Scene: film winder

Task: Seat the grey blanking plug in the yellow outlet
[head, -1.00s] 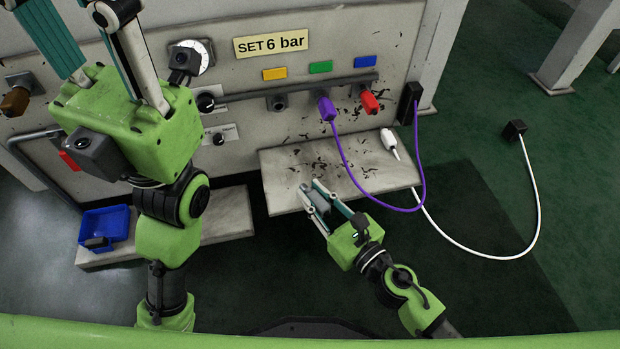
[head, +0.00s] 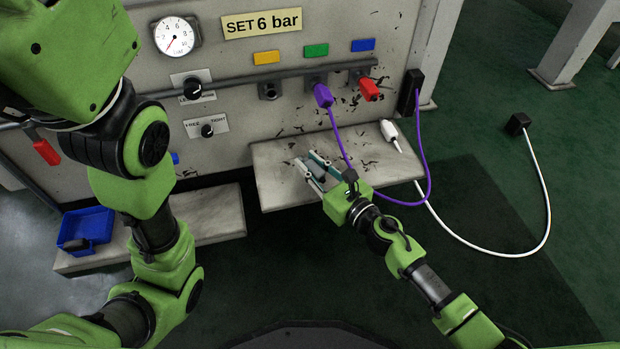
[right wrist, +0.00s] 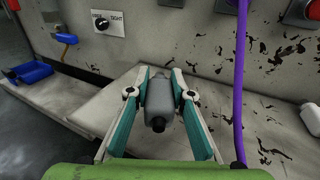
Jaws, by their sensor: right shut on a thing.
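My right gripper (head: 307,165) is shut on the grey blanking plug (right wrist: 159,100) above the pale shelf (head: 268,190). In the right wrist view the plug sits between the two fingers (right wrist: 160,82), its dark end towards the camera. In the head view the plug is small and partly hidden by the fingers. The yellow label (head: 266,57) is on the panel, with an open dark outlet (head: 269,91) below it, up and left of the gripper and apart from it. My left gripper's green body (head: 65,50) is cut off at top left; its fingers are out of view.
A purple plug (head: 322,95) sits under the green label (head: 316,50), its cable hanging by my right gripper. A red plug (head: 370,89) sits under the blue label (head: 362,45). A white plug (head: 389,131) lies on the shelf's right end. A blue bin (head: 86,230) stands at left.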

